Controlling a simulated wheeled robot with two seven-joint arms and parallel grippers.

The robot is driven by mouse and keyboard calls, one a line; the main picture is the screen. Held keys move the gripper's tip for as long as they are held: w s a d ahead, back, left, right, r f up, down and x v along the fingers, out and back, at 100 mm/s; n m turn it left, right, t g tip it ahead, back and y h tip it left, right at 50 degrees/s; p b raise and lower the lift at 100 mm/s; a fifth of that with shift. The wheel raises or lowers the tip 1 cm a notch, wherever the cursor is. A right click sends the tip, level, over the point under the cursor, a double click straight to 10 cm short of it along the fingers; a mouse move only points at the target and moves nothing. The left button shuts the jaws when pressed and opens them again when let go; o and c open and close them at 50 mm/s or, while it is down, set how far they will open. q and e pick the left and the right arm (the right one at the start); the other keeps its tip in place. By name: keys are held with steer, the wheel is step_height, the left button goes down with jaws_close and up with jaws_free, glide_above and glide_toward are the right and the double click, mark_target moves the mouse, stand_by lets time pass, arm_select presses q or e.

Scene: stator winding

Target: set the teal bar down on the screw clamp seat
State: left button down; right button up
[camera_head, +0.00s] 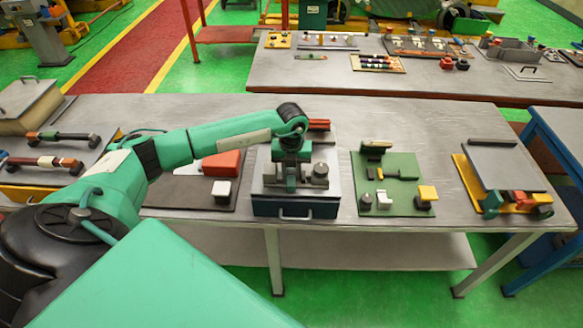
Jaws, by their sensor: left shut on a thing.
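My left gripper (291,179) points down over a grey-topped dark box fixture (295,208) with a front handle, near the middle of the table's front edge. It is shut on the teal bar, which is hard to tell apart from my teal wrist and fingers. Grey metal parts (320,174) stand on the fixture on both sides of the gripper; they look like the screw clamp, and its seat is mostly hidden behind the gripper. I cannot tell whether the bar touches the seat. My right gripper is not in view.
A green board (400,193) with small blocks lies right of the fixture. A yellow board (468,180) with a grey plate and coloured parts lies farther right. A dark mat (175,194) with red and white blocks lies left. Bare table (400,115) shows behind.

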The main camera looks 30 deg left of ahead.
mark_target(292, 172)
arm_select(q)
steer(key=shift+f, duration=0.15)
steer(key=c, duration=1.5)
jaws_free()
steer(key=shift+o, duration=0.2)
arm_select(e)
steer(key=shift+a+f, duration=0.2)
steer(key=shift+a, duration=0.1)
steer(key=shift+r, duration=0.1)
